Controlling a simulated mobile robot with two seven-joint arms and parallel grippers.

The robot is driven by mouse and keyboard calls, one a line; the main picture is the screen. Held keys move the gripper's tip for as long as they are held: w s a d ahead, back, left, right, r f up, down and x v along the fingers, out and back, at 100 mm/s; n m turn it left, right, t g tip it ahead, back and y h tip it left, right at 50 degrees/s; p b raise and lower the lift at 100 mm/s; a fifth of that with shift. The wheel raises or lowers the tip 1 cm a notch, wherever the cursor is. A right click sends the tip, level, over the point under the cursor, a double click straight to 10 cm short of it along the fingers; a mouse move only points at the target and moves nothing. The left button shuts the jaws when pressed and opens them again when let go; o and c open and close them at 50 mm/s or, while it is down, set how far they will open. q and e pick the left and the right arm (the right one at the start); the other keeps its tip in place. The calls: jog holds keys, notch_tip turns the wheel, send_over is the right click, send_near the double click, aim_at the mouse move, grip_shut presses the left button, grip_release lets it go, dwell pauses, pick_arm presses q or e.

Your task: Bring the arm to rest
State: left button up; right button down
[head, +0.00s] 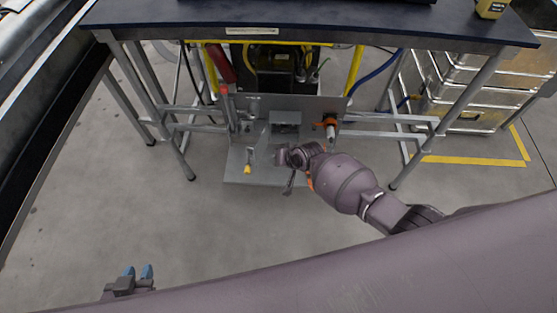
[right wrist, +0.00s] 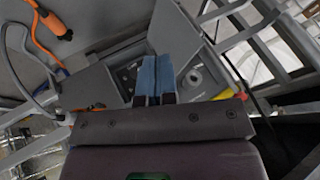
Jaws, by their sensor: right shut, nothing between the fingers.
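My right arm reaches in from the right in the head view, towards a grey metal stand (head: 240,177) below the table. In the right wrist view, the blue fingers of my right gripper (right wrist: 156,78) are pressed together with nothing between them. They point at grey panels of the stand (right wrist: 95,90). In the head view the fingertips of the right gripper are hard to make out against the stand. My left gripper (head: 138,271) is at the lower left of the head view, above bare floor. Its two blue fingers are apart and empty.
A dark-topped table (head: 320,22) spans the top, its metal legs and rails around the stand. Orange (head: 329,122) and yellow-tipped (head: 248,168) tools are at the stand. Metal cases (head: 470,88) stand at the right. An orange cable (right wrist: 45,45) hangs close by. The front floor is clear.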

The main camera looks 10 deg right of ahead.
jog(key=shift+s+d+r, duration=0.15)
jog(key=shift+s+r, duration=0.2)
jog(key=shift+r, duration=0.05)
